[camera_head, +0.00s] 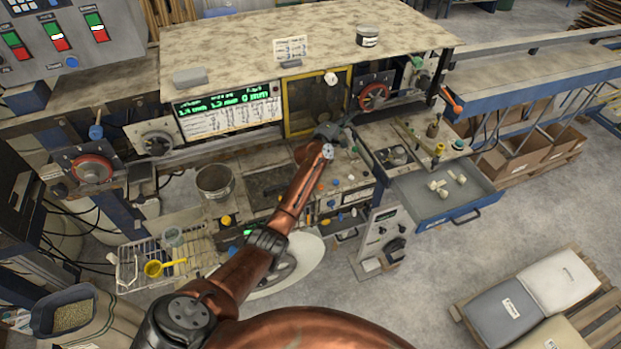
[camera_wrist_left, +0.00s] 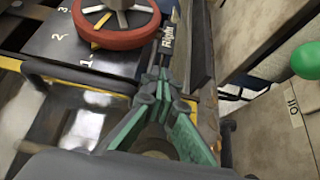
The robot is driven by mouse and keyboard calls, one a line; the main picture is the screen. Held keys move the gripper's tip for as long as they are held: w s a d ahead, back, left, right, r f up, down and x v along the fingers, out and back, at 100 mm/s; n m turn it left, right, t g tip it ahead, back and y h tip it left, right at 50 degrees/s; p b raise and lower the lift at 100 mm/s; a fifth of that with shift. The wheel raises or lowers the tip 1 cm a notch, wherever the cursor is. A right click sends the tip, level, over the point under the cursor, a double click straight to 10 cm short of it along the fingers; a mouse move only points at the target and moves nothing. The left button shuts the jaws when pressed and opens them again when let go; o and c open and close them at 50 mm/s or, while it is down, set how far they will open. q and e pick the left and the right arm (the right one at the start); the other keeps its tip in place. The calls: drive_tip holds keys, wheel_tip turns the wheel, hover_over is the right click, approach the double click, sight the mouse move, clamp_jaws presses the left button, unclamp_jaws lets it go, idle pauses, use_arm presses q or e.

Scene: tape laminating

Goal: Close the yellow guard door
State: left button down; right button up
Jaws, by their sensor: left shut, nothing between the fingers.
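The yellow guard door (camera_head: 286,108) shows in the head view as a yellow frame around a see-through pane, under the front edge of the machine's top. A yellow bar (camera_wrist_left: 75,82) with a glassy pane below it crosses the left of the left wrist view. My left gripper (camera_head: 345,120) is at the door's lower right corner. In the left wrist view its green-padded fingers (camera_wrist_left: 161,84) are together with nothing between them, just right of the yellow bar. I cannot tell whether they touch the door, or how far it stands open. My right gripper is out of view.
A red handwheel (camera_head: 374,96) is right of the door; it also shows close to my fingers (camera_wrist_left: 115,28), near a "Right" label. A green knob (camera_wrist_left: 305,61) is at the wrist view's right. A lit display (camera_head: 228,108) is left of the door. An open drawer (camera_head: 425,197) juts out at right.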

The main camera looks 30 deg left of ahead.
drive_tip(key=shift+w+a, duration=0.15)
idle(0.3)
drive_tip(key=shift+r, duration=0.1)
